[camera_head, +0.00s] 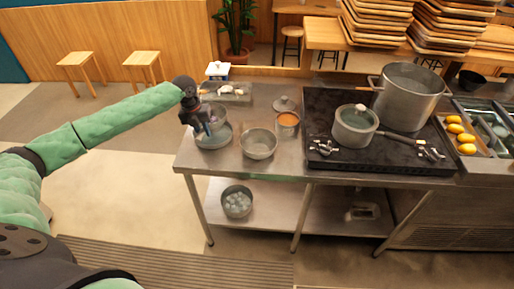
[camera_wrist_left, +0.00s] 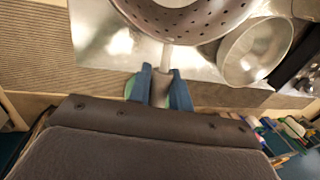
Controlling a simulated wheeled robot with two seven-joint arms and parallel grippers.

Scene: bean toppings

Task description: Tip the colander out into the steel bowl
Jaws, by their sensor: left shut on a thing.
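My left gripper (camera_head: 203,128) is at the left end of the steel counter. In the left wrist view its two blue fingers (camera_wrist_left: 163,88) are shut on the handle of the colander (camera_wrist_left: 185,22), whose perforated wall fills the top. In the head view the colander (camera_head: 216,115) is partly hidden by my gripper and looks roughly upright. A round grey dish (camera_head: 213,140) shows below it; I cannot tell whether they touch. The steel bowl (camera_head: 258,153) stands just right of them, and also shows in the left wrist view (camera_wrist_left: 240,58). The colander's contents are not visible. My right gripper is not in view.
A pot of orange food (camera_head: 288,120) stands behind the bowl. A lidded pot (camera_head: 354,128) and a tall stockpot (camera_head: 408,95) sit on the black stove (camera_head: 350,158). A tray (camera_head: 235,97) lies behind the colander. Another bowl (camera_head: 237,203) is on the lower shelf.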

